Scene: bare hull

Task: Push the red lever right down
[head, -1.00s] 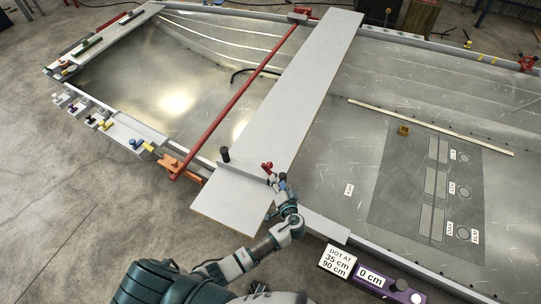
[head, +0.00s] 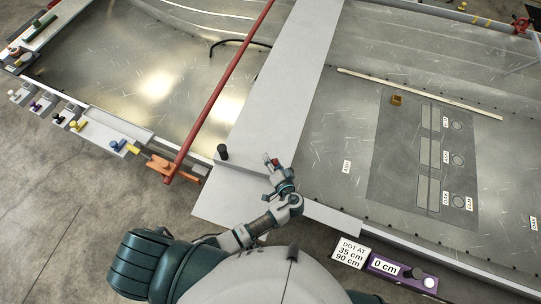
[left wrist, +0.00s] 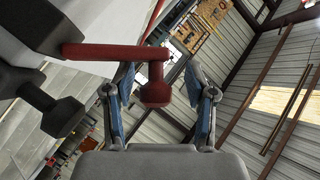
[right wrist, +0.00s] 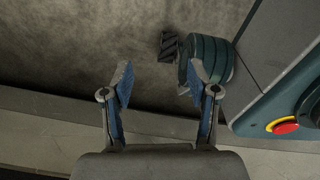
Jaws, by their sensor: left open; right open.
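The red lever shows in the left wrist view as a red bar (left wrist: 110,52) running right from a grey and white block, with a round red knob (left wrist: 155,94) at its end. In that view the knob lies between the two spread fingers of my open left gripper (left wrist: 160,85); I cannot tell whether they touch it. In the head view my left gripper (head: 273,165) is at the lever, on the pale plank, and hides most of it. My right gripper (right wrist: 158,78) is open and empty above the floor in the right wrist view.
A black knob (head: 222,152) stands on the pale plank (head: 285,85) left of my left gripper. A long red bar (head: 218,98) with an orange clamp (head: 160,168) crosses the hull. A purple box (head: 402,276) sits at the front right.

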